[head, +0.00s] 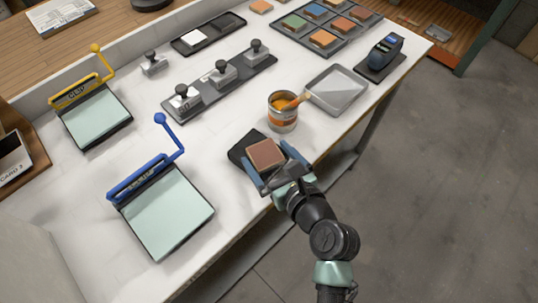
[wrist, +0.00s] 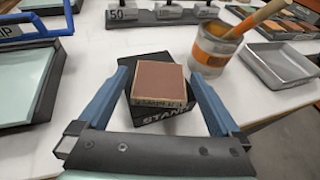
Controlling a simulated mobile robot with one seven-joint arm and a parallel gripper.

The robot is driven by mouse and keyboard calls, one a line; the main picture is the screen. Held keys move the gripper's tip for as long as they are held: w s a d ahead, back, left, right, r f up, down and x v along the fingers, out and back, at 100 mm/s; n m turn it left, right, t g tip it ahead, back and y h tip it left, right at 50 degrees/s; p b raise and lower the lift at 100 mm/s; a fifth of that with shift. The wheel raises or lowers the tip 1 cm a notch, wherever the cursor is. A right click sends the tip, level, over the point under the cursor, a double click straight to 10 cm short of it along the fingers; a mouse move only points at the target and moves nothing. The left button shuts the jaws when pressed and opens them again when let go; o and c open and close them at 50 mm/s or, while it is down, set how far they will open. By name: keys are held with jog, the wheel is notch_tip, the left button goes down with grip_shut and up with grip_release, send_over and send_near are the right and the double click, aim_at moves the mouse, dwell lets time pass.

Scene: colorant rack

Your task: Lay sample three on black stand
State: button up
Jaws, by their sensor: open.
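A square brown-topped sample block (head: 266,154) lies on the black stand (head: 240,150) near the table's front edge. In the wrist view the block (wrist: 158,82) rests on the stand (wrist: 152,112), whose front shows the letters "STAN". Writing on the block's front edge is too small to read. My gripper (head: 272,172) is open, with its blue fingers on either side of the block. In the wrist view the fingers of my gripper (wrist: 158,92) stand apart from the block, with gaps on both sides.
An orange paint can (head: 283,112) with a brush stands just behind, beside a grey tray (head: 338,90). A blue-handled clip board (head: 165,215) lies to the left. A rack of weights (head: 220,82) and a sample tray (head: 322,35) with several coloured blocks stand farther back.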

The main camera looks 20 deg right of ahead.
jog(key=v, duration=1.2)
jog(key=shift+w+r, duration=0.1)
jog(key=w+a+r+n+t, duration=0.2)
jog(key=w+r+n, duration=0.5)
jog(key=r+n, duration=0.3)
jog(key=w+a+r+n+t, duration=0.3)
jog(key=w+r+n, duration=0.45)
jog(key=r, duration=0.45)
jog(key=s+a+r+n+t, duration=0.2)
jog(key=r+n, duration=0.4)
jog(key=r, duration=0.4)
jog(key=s+a+r+n+t, duration=0.3)
jog(key=r+n, duration=0.3)
jog(key=r, duration=0.3)
jog(key=s+a+r+n+t, duration=0.2)
jog(key=a+r+n, duration=0.3)
jog(key=r, duration=0.5)
jog(key=shift+s+r+n+t+h, duration=0.3)
jog(key=shift+n+t+h, duration=0.15)
jog(key=shift+t, duration=0.25)
